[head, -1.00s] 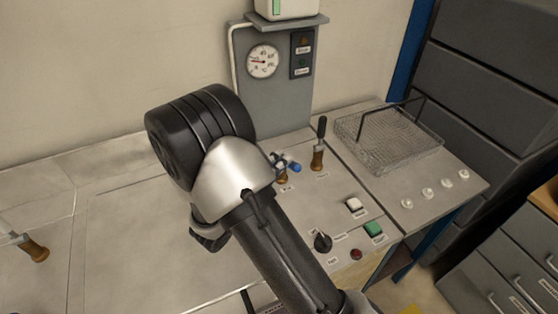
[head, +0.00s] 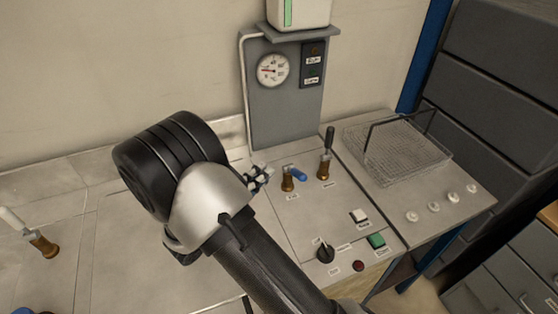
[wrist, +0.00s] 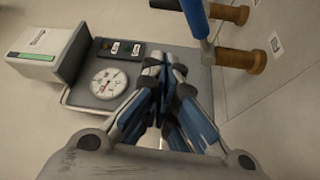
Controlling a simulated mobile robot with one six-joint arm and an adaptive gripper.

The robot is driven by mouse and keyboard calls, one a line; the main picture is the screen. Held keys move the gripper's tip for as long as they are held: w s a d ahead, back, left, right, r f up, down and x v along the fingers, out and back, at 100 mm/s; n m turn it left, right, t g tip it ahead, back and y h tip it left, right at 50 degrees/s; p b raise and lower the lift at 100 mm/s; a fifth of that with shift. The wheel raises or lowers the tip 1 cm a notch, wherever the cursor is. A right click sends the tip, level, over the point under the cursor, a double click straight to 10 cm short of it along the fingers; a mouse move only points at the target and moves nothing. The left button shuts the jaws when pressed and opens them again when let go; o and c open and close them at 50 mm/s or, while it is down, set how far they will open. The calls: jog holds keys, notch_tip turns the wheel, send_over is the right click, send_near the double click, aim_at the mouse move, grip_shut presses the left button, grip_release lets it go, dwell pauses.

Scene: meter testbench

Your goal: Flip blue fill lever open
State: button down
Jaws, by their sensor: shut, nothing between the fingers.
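The blue fill lever (head: 299,175) sits on a brass valve (head: 288,182) on the bench panel. Its handle lies over to the right of the valve, low and tilted. In the wrist view the blue lever (wrist: 196,18) runs up to the top edge from beside its brass valve (wrist: 243,60). My gripper (head: 264,174) is just left of the valve, apart from the lever. In the wrist view my gripper's fingers (wrist: 165,68) are shut together with nothing between them. My wrist does not cover the lever in the head view.
A second brass valve with an upright black handle (head: 329,138) stands right of the blue lever. A gauge panel (head: 283,108) rises behind. A wire basket (head: 397,150) is at the right. A white-handled valve (head: 42,244) is far left. A black knob (head: 325,254) and buttons are in front.

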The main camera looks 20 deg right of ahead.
jog(key=shift+s+a+f, duration=0.2)
jog(key=shift+a+f, duration=0.2)
jog(key=shift+a, duration=0.35)
jog(key=shift+s+a+f, duration=0.2)
jog(key=shift+a+f, duration=0.15)
jog(key=shift+a, duration=0.35)
